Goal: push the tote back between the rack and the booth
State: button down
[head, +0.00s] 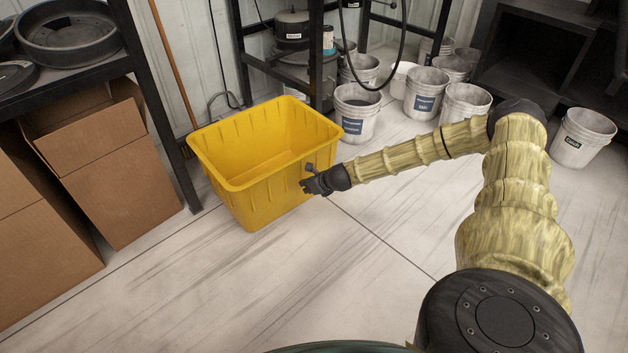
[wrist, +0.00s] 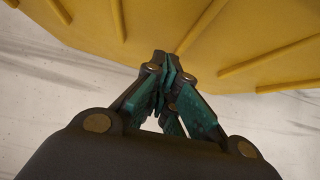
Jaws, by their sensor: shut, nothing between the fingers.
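The yellow tote (head: 265,196) stands upright and empty on the floor, left of centre in the head view. It sits between the black rack at left and the black stand at the back. My gripper (head: 306,186) is at the tote's right front side, low on its wall. In the wrist view the gripper's fingertips (wrist: 168,68) are closed together with nothing between them. The tote's ribbed wall (wrist: 200,35) fills the top of that view, right at the fingertips. I cannot tell whether they touch it.
Cardboard boxes (head: 105,175) stand under the rack (head: 145,95) at left. White buckets (head: 357,113) cluster behind and right of the tote. A broom handle (head: 172,60) leans behind it. A lone bucket (head: 583,138) stands far right. The floor (head: 330,280) in front is clear.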

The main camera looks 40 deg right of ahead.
jog(key=shift+w, duration=0.7)
